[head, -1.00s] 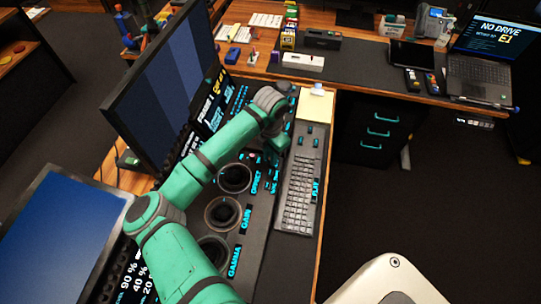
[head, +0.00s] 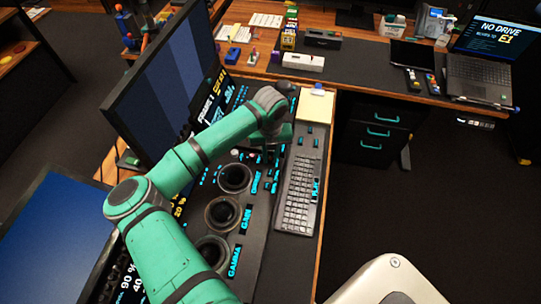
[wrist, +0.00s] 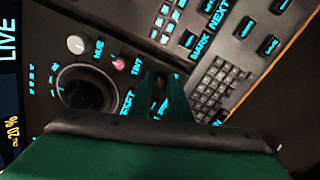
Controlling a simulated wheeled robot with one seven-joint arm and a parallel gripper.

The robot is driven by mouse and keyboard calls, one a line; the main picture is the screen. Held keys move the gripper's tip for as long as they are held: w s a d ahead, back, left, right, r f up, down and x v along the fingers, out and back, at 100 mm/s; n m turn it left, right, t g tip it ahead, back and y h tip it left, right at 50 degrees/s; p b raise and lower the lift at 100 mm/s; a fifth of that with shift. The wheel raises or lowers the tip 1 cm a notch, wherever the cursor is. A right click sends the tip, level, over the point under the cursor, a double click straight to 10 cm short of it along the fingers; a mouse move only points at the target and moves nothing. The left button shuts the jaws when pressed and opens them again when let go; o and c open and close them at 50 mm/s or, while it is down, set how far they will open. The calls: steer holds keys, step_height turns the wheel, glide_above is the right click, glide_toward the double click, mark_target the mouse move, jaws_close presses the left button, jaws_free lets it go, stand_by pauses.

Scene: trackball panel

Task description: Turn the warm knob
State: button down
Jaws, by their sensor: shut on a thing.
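My gripper (wrist: 165,92) points down at the black control panel (wrist: 135,15), with its green fingers close together. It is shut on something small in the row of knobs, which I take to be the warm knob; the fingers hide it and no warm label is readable. A white knob labelled HUE (wrist: 76,44) and a pink knob labelled TINT (wrist: 119,63) stand beside it in the wrist view. In the head view my gripper (head: 280,138) is at the panel's right part, partly behind my wrist.
Large trackball rings (head: 222,213) lie left of the gripper. A keyboard (head: 299,195) lies to its right, with a yellow notepad (head: 316,104) above. A tilted monitor (head: 165,80) stands close on the left of my arm.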

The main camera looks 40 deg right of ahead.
mark_target(270, 158)
steer(key=shift+n, duration=1.6)
steer(key=c, duration=1.6)
jaws_free()
steer(key=shift+c, duration=0.2)
steer(key=shift+r, duration=0.1)
step_height(270, 158, up, 11)
